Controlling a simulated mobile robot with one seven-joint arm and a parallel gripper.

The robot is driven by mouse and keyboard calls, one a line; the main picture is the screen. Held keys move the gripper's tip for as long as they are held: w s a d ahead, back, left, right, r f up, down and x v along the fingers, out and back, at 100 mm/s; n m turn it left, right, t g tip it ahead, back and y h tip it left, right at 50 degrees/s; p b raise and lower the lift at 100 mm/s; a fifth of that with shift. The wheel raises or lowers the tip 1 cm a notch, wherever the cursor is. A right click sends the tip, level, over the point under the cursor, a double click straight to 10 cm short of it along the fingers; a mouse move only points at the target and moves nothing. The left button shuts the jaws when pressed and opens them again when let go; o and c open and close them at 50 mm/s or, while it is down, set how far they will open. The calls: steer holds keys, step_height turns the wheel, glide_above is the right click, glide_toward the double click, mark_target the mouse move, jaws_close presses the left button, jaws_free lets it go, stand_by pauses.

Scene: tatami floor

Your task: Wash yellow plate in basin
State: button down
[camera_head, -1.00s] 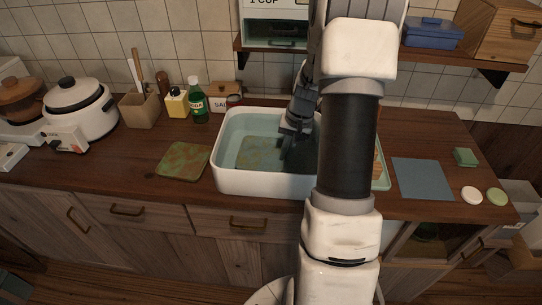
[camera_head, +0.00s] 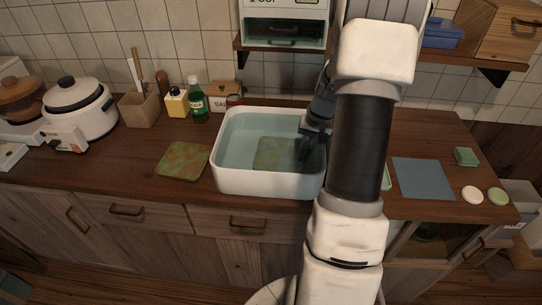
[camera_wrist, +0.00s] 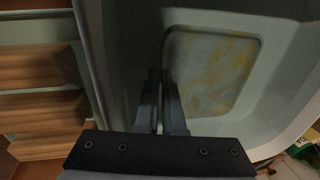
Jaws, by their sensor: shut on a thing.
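A white basin (camera_head: 268,183) holding clear water stands on the wooden counter. A flat square plate (camera_head: 274,153), mottled yellow and grey, is in the basin, towards its right side. In the wrist view the plate (camera_wrist: 212,70) shows yellow patches on a grey-blue face. My gripper (camera_head: 305,156) reaches down into the basin and is shut on the plate's edge. In the wrist view my fingertips (camera_wrist: 160,76) are close together at the plate's near edge. Part of the basin's right side is hidden by my arm.
A second mottled green and orange square (camera_head: 183,160) lies left of the basin. A green bottle (camera_head: 196,100) and a yellow bottle (camera_head: 176,102) stand behind. A wooden rack (camera_wrist: 40,95) stands beside the basin. A blue-grey mat (camera_head: 422,178) lies at right. A shelf (camera_head: 458,62) overhangs the counter.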

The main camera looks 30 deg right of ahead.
steer(key=shift+w+a, duration=0.8)
steer(key=shift+a, duration=0.2)
steer(key=shift+w+a, duration=0.75)
steer(key=shift+a, duration=0.25)
steer(key=shift+d, duration=0.1)
steer(key=shift+s+d+r, duration=0.1)
steer(key=shift+s+d, duration=0.7)
steer(key=shift+d, duration=0.15)
step_height(320, 180, up, 11)
steer(key=p, duration=0.8)
steer(key=shift+r, duration=0.2)
step_height(320, 180, up, 4)
steer(key=p, duration=0.3)
glide_above(285, 159)
steer(key=s+d, duration=0.2)
steer(key=shift+w+d, duration=0.1)
steer(key=shift+w, duration=0.05)
